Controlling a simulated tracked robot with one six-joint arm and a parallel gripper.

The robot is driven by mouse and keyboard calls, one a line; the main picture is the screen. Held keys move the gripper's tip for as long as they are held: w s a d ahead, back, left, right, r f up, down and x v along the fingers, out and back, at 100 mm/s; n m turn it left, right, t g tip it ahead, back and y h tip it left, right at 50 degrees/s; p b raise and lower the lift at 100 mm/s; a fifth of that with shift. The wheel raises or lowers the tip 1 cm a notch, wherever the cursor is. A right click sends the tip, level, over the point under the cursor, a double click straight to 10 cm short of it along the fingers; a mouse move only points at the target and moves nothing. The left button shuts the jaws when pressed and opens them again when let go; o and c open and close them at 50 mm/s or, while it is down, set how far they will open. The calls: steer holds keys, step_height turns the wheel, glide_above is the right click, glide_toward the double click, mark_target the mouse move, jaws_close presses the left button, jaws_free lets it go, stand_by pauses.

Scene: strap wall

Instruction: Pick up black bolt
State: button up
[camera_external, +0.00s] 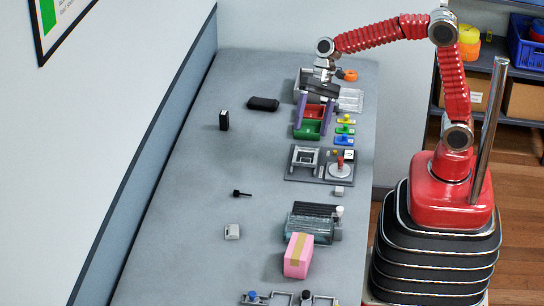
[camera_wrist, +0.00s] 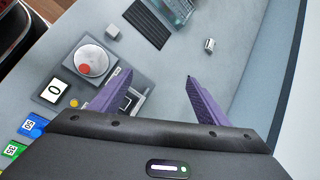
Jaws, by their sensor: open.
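The black bolt (camera_external: 236,193) lies on its side on the grey table, left of the middle, small and dark. My gripper (camera_external: 311,128) points down over the red and green bins, well apart from the bolt, which is toward the lower left in the external view. Its two purple fingers are spread with nothing between them; they also show in the wrist view (camera_wrist: 158,78). In the wrist view I cannot clearly make out the bolt; a tiny dark spot shows at the right fingertip.
A black upright block (camera_external: 224,120), a black case (camera_external: 263,104) and a pink box (camera_external: 297,258) are also on the table. The table around the bolt is clear.

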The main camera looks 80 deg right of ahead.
steer(key=w+f+m+y, duration=0.1)
steer(key=w+f+m, duration=0.2)
steer(key=w+f, duration=0.1)
steer(key=w+a+f+m+y, duration=0.1)
steer(key=w+f+m+y, duration=0.1)
steer(key=w, duration=0.5)
steer(key=w+a+f+m+y, duration=0.1)
steer(key=w+f+m+y, duration=0.1)
steer(key=w+f, duration=0.3)
steer(key=shift+w+f+m+t, duration=0.4)
steer(key=shift+w+m, duration=0.25)
steer(key=shift+m, duration=0.25)
glide_toward(243, 194)
steer(key=shift+x, duration=1.2)
steer(key=shift+a+r, duration=0.1)
steer(key=shift+r, duration=0.05)
steer(key=shift+x, duration=2.6)
steer(key=shift+w, duration=0.15)
